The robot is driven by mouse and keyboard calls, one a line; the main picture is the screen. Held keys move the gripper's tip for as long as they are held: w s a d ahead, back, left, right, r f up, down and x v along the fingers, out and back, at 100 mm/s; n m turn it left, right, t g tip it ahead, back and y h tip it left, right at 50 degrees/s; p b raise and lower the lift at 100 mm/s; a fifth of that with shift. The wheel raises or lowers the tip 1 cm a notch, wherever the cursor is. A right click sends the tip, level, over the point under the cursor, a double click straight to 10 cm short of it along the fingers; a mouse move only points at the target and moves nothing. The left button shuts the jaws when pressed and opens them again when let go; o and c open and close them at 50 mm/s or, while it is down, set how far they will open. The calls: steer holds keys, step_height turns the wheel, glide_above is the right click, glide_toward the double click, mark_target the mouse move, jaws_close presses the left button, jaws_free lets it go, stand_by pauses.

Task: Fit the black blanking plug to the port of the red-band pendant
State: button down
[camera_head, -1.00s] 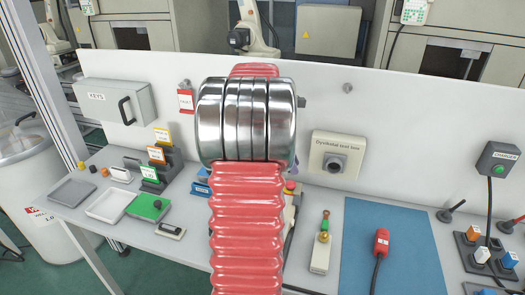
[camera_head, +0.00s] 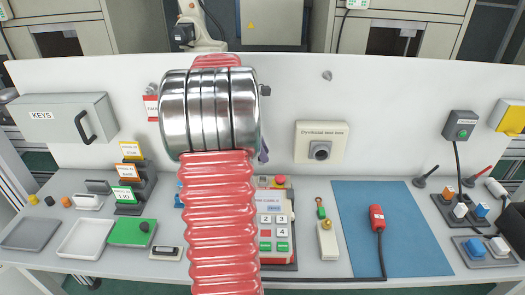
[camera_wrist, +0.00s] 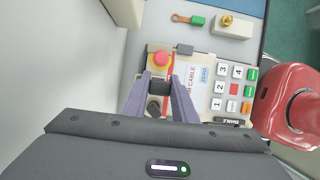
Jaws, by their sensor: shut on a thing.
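My gripper (camera_wrist: 161,88) is shut on a small black piece (camera_wrist: 159,86), which looks like the blanking plug, held between its two purple-grey fingertips. In the wrist view the fingers are over the end of the pendant (camera_wrist: 203,73) with the red stop button, and a red strip runs beside that button. I cannot tell whether the piece touches the pendant; no port can be made out. In the head view the pendant (camera_head: 284,219) lies on the bench, partly behind my arm. Only a bit of purple finger (camera_head: 263,151) shows there, and the held piece is hidden.
The blue mat (camera_head: 395,250) with a red connector (camera_head: 377,218) and cable lies to the right. A green tray (camera_head: 126,233) with a dark round knob, a white tray (camera_head: 88,239) and a grey tray (camera_head: 31,234) are at left. The white back panel (camera_head: 420,110) stands behind.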

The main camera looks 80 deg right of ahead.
steer(key=shift+s, duration=0.25)
glide_toward(270, 183)
steer(key=shift+s+d+f, duration=0.35)
steer(key=shift+s+f, duration=0.35)
steer(key=shift+f, duration=1.2)
stand_by(1.1)
steer(key=c, duration=1.4)
jaws_free()
steer(key=v, duration=1.3)
steer(key=shift+w+r, duration=0.1)
steer(key=shift+r, duration=0.25)
